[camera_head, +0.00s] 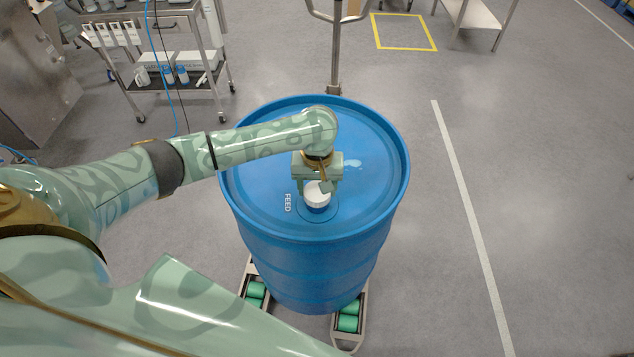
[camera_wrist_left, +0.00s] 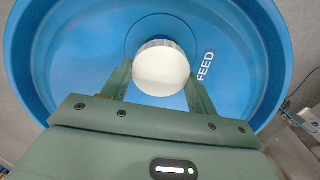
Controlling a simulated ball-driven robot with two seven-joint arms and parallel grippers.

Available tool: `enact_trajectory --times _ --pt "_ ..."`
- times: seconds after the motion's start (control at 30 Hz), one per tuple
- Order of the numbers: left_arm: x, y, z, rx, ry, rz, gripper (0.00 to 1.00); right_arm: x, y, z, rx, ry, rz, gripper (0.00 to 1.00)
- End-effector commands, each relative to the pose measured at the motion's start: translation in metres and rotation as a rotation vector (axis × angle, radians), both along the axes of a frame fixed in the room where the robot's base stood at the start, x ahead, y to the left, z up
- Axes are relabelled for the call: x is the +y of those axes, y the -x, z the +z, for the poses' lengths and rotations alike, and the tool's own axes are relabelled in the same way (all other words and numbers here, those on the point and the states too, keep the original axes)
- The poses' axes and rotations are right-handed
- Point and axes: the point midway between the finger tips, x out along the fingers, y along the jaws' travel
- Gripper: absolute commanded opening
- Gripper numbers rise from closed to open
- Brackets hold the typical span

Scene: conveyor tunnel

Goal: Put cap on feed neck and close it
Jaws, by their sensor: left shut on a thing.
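A white round cap (camera_head: 318,190) is between the fingers of my left gripper (camera_head: 317,187), over the feed neck on the top of the blue drum (camera_head: 262,222). The cap also shows in the left wrist view (camera_wrist_left: 161,70), with a finger on each side. My left gripper is shut on it. In the head view a blue neck (camera_head: 317,207) shows just below the cap, beside the white FEED label (camera_head: 288,203). I cannot tell whether the cap is seated on the neck or just above it. My right gripper is not in view.
The drum stands on a frame with green rollers (camera_head: 348,323). A metal post (camera_head: 335,60) stands behind the drum. A cart with bottles (camera_head: 170,75) is at the back left. The floor to the right of the drum is clear.

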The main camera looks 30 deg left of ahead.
Motion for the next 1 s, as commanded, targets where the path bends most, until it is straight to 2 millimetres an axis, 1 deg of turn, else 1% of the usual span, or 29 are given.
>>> enact_trajectory --times 0.07,0.47,1.0 --pt "-0.001 0.001 0.0 0.0 0.001 0.0 0.37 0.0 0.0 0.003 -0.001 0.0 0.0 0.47" --pt "0.0 0.001 -0.003 0.0 0.0 0.0 0.37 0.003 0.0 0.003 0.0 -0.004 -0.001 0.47" --pt "0.0 0.0 -0.019 0.0 0.0 -0.001 0.37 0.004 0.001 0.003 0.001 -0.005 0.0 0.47"
